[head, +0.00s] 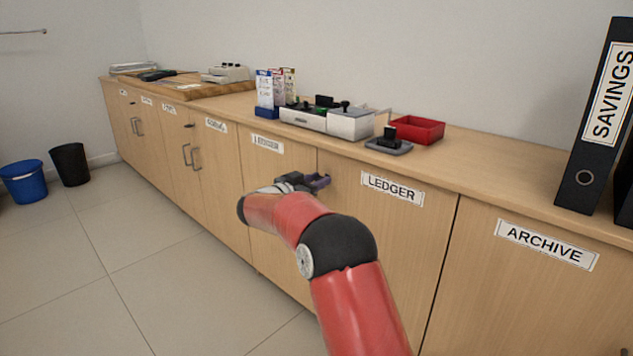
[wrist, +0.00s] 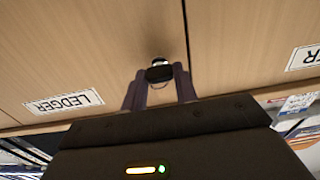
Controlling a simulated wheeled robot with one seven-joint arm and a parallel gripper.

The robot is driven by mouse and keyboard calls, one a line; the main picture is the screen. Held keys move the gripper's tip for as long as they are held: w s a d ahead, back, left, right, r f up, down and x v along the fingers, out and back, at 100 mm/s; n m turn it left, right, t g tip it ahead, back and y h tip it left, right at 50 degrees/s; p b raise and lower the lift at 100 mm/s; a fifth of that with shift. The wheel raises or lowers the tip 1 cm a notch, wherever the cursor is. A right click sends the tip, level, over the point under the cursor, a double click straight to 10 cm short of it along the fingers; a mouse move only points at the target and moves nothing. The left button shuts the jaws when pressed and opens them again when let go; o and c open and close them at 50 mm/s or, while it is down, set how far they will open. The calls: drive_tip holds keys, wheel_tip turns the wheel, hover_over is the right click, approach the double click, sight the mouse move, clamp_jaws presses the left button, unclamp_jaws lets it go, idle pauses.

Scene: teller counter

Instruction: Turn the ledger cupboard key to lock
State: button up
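The ledger cupboard door (head: 380,230) bears a LEDGER label (head: 392,188) and is flush with its neighbours. The same label shows upside down in the wrist view (wrist: 63,102). The black-headed key (wrist: 160,73) is in a round metal lock near the door's edge, with a thin ring below its head. My gripper (wrist: 160,80) has one finger on each side of the key head, with no clear gap, and appears shut on it. In the head view my gripper (head: 318,181) is at the door's upper left corner and hides the key.
A SAVINGS binder (head: 598,120) is at the right. The floor at left is clear before two bins (head: 70,164).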

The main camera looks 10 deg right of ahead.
drive_tip(key=shift+c, duration=1.3)
drive_tip(key=shift+f+b, duration=0.1)
drive_tip(key=shift+b, duration=0.2)
drive_tip(key=shift+w+a+f+n+b, duration=0.1)
drive_tip(key=shift+n+b, duration=0.1)
drive_tip(key=shift+n, duration=4.3)
drive_tip(key=shift+w+a+f+n+b, duration=0.1)
drive_tip(key=shift+n+b, duration=0.05)
drive_tip(key=shift+n, duration=4.35)
drive_tip(key=o, duration=1)
drive_tip(key=shift+s, duration=0.1)
